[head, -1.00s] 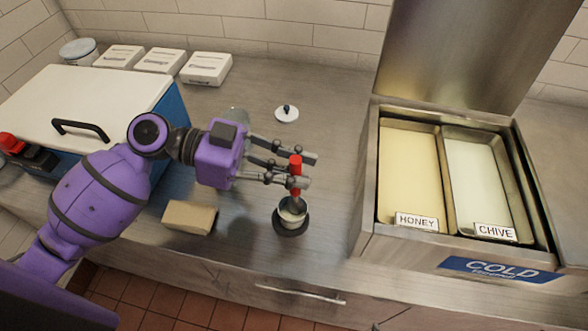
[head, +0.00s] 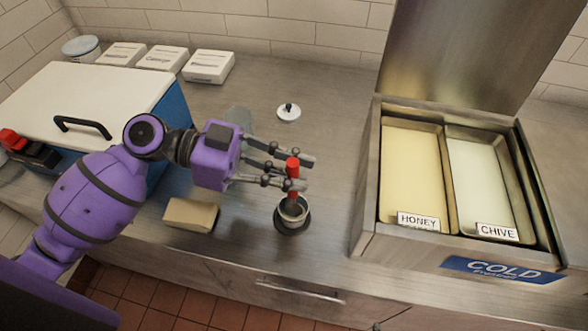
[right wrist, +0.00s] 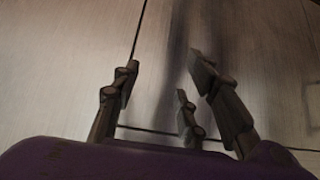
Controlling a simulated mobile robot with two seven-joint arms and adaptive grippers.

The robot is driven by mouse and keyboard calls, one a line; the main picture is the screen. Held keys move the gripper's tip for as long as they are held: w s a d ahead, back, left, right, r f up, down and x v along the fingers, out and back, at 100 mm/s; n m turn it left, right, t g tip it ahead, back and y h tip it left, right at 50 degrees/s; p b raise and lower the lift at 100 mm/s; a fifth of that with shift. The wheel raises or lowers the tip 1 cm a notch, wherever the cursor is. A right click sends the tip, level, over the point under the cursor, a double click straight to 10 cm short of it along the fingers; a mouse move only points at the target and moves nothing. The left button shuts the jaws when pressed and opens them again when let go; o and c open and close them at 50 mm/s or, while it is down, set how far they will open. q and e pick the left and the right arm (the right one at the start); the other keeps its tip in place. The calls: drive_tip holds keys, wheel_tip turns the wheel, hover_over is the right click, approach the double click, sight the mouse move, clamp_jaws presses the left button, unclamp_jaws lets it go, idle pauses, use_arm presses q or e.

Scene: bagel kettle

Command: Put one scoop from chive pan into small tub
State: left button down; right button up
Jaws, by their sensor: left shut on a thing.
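My left gripper (head: 300,172) is shut on the red handle of a scoop (head: 293,168). The scoop stands about upright, its lower end at the small dark-based metal tub (head: 292,216) on the counter; I cannot tell whether it touches the tub's inside. The chive pan (head: 478,185) holds pale whitish filling and sits open in the cold unit at the right, with a CHIVE label (head: 497,231). In the right wrist view my right gripper (right wrist: 160,85) is open and empty, facing metal panels.
The honey pan (head: 412,170) lies left of the chive pan. A small lid with a black knob (head: 288,112) lies behind the gripper. A tan block (head: 190,215) lies left of the tub. A blue cooler (head: 85,105) and white boxes (head: 208,67) stand at the left. Counter between tub and cold unit is clear.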

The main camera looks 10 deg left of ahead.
sight(291, 158)
use_arm(q)
drive_tip(key=shift+r+p, duration=0.95)
drive_tip(key=shift+r, duration=1.4)
drive_tip(key=shift+r+p, duration=0.7)
drive_tip(key=shift+r, duration=1.55)
use_arm(e)
drive_tip(key=w+r+t, duration=0.1)
drive_tip(key=w+r, duration=0.3)
drive_tip(key=r, duration=0.2)
drive_tip(key=shift+w, duration=0.35)
